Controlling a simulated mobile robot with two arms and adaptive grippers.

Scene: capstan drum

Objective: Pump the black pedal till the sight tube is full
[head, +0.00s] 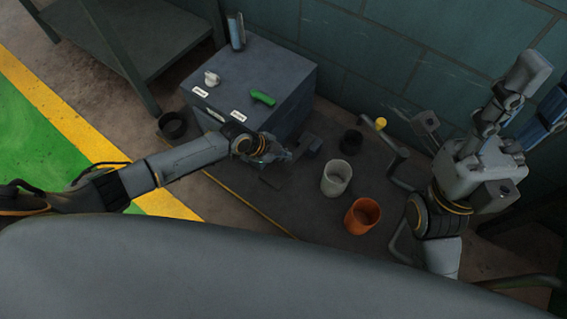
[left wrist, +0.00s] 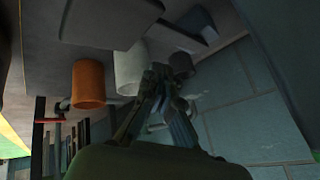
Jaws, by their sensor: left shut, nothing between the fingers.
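My left gripper (head: 284,155) is shut and empty, low beside the front right of a grey cabinet (head: 272,70). Its closed fingers also show in the left wrist view (left wrist: 160,78). A dark pedal-like part (head: 309,146) sticks out at the cabinet's right foot, just right of the fingers; I cannot tell whether they touch it. A flat dark plate (head: 272,179) lies below the gripper. A slim upright tube (head: 236,32) stands at the cabinet's back left corner; its fill level is too small to read.
A white cup (head: 336,178), an orange cup (head: 362,216) and a black cup (head: 351,142) stand right of the gripper. A yellow-knobbed lever (head: 381,123) stands near the wall. A green handle (head: 263,98) and white knob (head: 211,79) are on the cabinet.

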